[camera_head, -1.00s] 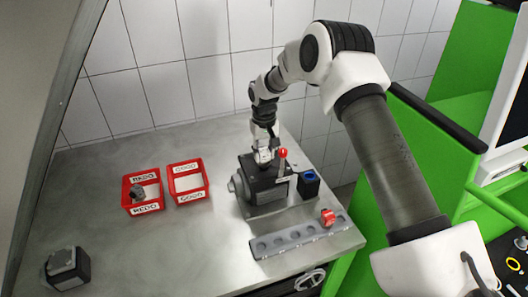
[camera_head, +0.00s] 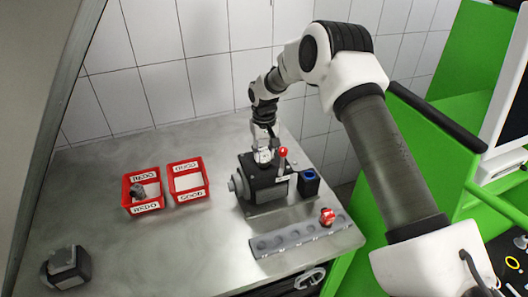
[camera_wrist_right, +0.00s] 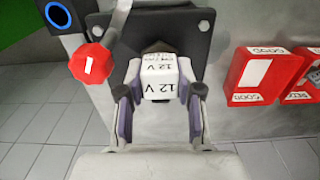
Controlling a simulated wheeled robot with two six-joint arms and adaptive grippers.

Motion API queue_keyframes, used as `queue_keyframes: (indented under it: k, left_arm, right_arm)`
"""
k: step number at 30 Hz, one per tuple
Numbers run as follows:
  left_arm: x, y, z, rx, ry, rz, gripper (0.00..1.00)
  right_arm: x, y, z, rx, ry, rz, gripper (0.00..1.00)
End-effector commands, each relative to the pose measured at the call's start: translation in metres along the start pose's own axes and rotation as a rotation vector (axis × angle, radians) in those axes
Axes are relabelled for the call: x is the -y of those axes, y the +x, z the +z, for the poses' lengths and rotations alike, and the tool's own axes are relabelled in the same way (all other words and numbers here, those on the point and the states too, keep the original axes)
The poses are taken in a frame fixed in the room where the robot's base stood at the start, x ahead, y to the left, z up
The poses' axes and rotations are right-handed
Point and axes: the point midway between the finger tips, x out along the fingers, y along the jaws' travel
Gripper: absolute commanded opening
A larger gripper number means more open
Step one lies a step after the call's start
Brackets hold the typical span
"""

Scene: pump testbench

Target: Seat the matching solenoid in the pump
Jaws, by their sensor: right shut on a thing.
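My right gripper (camera_head: 264,146) is over the top of the dark grey pump (camera_head: 262,187). In the right wrist view its fingers (camera_wrist_right: 160,100) are shut on the sides of a white solenoid (camera_wrist_right: 159,76) labelled "12 V". The solenoid is at the pump's top, where a dark part shows just behind it in the right wrist view. I cannot tell how deep it sits. The pump's lever with a red knob (camera_head: 282,152) stands beside the gripper; the knob also shows in the right wrist view (camera_wrist_right: 92,62). My left gripper is not in view.
A grey rack (camera_head: 288,240) with several round holes holds a red part (camera_head: 327,217) at its right end. A blue-rimmed dark block (camera_head: 309,182) stands right of the pump. The REDO bin (camera_head: 127,187) holds a grey part; the GOOD bin (camera_head: 205,173) looks empty. A dark device (camera_head: 68,268) stands lower left.

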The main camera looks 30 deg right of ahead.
Motion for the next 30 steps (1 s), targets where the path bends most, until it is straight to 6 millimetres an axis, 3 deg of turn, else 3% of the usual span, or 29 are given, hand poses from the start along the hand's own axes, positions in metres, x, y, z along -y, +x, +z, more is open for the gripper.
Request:
queue_keyframes:
  k: [30]
  left_arm:
    - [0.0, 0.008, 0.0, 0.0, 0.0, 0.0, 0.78]
  right_arm:
    - [0.0, 0.017, 0.0, -0.001, 0.0, 0.0, 0.1]
